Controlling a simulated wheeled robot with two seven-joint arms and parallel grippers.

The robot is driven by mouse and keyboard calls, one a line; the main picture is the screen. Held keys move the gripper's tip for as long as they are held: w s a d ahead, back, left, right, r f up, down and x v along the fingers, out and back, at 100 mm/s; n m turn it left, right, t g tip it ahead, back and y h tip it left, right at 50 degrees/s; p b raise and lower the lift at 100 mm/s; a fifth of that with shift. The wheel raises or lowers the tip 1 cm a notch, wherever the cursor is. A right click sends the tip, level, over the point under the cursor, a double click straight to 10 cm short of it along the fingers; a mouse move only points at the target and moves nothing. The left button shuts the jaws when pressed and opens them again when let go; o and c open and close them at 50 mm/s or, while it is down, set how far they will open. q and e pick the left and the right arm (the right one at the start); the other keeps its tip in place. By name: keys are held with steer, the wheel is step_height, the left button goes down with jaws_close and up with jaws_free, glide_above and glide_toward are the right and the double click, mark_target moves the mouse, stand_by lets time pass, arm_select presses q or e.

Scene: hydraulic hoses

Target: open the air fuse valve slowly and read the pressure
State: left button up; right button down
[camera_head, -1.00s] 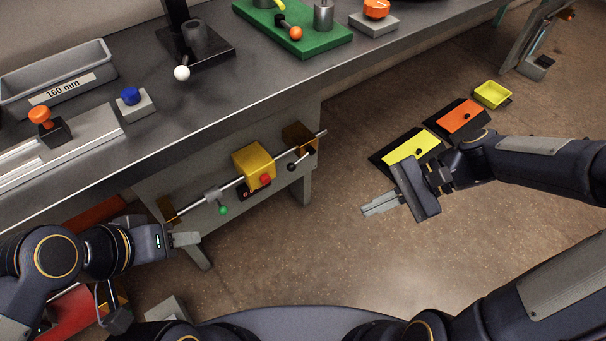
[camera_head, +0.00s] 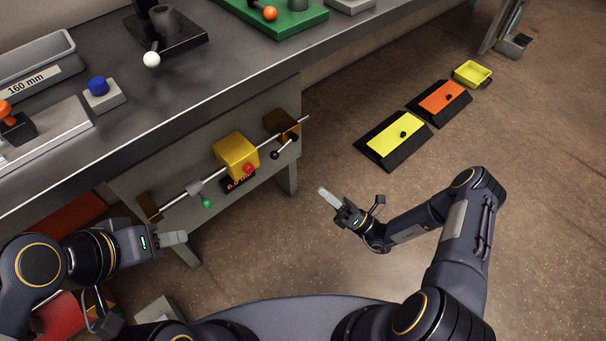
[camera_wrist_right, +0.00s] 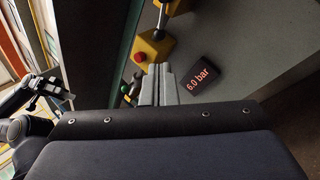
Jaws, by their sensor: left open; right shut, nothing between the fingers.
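An air line (camera_head: 172,202) runs along the bench's front panel. It carries a grey fitting (camera_head: 195,187) with a green knob (camera_head: 207,204), a yellow box (camera_head: 236,151) with a red button (camera_head: 248,168), and a black-knobbed lever (camera_head: 275,154). I cannot tell which is the air fuse valve. The pressure display (camera_wrist_right: 201,79) reads 6.0 bar in the right wrist view; in the head view its digits are unclear. My right gripper (camera_head: 326,194) is shut and empty, right of the line and apart from it. My left gripper (camera_head: 180,242) is open, below the line's left end.
The bench top (camera_head: 190,95) overhangs the line. A white-tipped lever (camera_head: 151,60) and a blue knob (camera_head: 98,84) stand on it. Yellow (camera_head: 396,139) and orange (camera_head: 443,97) pedals and a yellow tray (camera_head: 472,73) lie on the floor. Floor around my right gripper is clear.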

mark_target(283, 148)
steer(key=b+x, duration=0.1)
steer(key=x, duration=1.2)
steer(key=shift+a, duration=0.35)
steer(key=shift+r, duration=0.15)
steer(key=m+t, duration=0.1)
steer(key=m, duration=0.1)
steer(key=r+m+t+h, duration=0.1)
steer(key=m, duration=0.1)
steer(key=m+t+h, duration=0.1)
steer(key=m, duration=0.1)
steer(key=shift+s+a+r+t, duration=0.25)
steer(key=shift+a+r+t, duration=0.15)
